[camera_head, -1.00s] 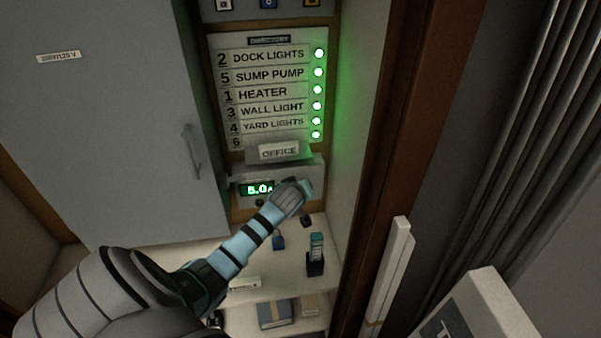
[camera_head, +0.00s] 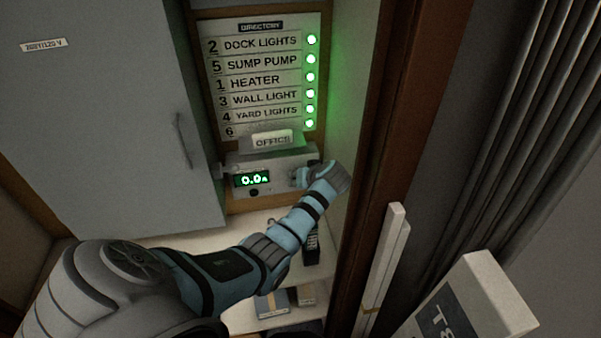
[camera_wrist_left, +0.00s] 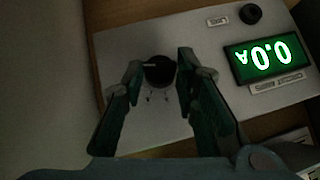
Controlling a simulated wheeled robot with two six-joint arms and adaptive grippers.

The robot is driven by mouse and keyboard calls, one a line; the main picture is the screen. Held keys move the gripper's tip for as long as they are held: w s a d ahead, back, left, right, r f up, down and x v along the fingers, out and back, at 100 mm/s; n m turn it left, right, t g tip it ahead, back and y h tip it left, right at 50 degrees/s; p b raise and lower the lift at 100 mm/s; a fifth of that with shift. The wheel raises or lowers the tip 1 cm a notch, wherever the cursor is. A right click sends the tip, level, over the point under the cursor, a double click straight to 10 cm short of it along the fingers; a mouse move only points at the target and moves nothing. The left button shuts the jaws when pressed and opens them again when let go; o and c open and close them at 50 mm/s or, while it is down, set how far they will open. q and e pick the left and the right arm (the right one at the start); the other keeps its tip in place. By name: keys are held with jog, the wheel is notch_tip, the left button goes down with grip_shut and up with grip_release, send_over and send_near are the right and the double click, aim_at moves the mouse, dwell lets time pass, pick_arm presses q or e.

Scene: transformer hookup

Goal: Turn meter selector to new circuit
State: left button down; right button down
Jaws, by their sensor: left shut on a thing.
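The meter (camera_head: 273,178) is a grey box below the directory, with a green display (camera_head: 252,180) reading 0.0 A. In the left wrist view the meter's face (camera_wrist_left: 125,50) shows the round black selector knob (camera_wrist_left: 158,72), with a pale pointer line toward the picture's left and small marks beside it. My left gripper (camera_head: 299,176) is at the right part of the meter, its fingers shut on the selector knob, one on each side in the wrist view (camera_wrist_left: 158,76). In the head view the gripper largely hides the knob. My right gripper is not in view.
The directory board (camera_head: 262,80) above has several lit green lamps. An OFFICE label (camera_head: 272,140) sits on the meter's top. A small black knob (camera_wrist_left: 251,13) is near the display. A grey cabinet door (camera_head: 110,120) stands left, a brown post (camera_head: 395,120) right; a shelf lies below.

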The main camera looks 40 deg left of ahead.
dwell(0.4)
pick_arm(q)
jog(key=c, duration=1.3)
grip_release()
